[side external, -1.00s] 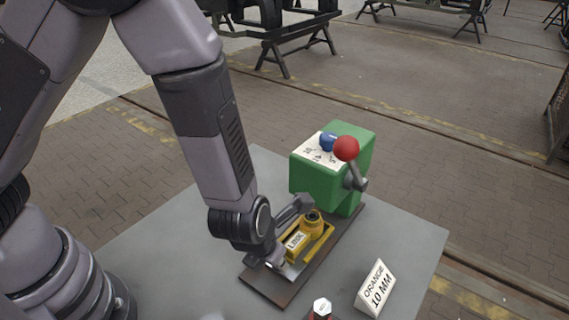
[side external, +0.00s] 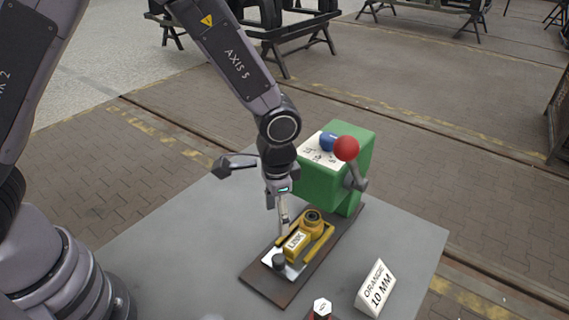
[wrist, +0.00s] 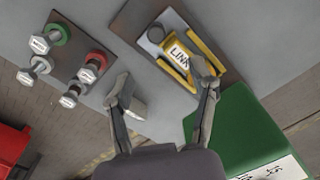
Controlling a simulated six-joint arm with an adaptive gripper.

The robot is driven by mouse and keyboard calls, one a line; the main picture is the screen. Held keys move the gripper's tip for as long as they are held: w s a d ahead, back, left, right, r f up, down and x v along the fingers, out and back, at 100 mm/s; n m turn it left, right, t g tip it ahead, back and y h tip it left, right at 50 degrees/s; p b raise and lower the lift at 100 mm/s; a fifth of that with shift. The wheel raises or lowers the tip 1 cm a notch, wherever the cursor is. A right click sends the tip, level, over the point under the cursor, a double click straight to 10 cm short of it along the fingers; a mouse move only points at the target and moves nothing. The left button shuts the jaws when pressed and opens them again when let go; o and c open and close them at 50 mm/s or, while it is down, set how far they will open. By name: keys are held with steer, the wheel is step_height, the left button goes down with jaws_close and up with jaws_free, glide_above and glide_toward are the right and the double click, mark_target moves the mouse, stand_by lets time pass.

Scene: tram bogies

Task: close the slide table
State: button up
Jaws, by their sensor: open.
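My gripper (side external: 284,222) is above the left side of the yellow part. In the wrist view my gripper (wrist: 163,76) has its fingers wide apart and empty. The right fingertip overlaps the yellow part (wrist: 179,57) there; contact cannot be told.
A lever with a red ball (side external: 346,148) and a blue piece (side external: 329,142) are on the machine. An ORANGE 10 MM sign (side external: 376,288) stands at right. In the wrist view, several bolts with labelled heads stand on a dark board (wrist: 72,51). The grey table's left side is clear.

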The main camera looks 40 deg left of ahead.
mark_target(280, 258)
steer(key=shift+n, duration=0.5)
steer(key=f, duration=1.3)
steer(key=shift+d+f, duration=0.2)
steer(key=shift+f, duration=0.1)
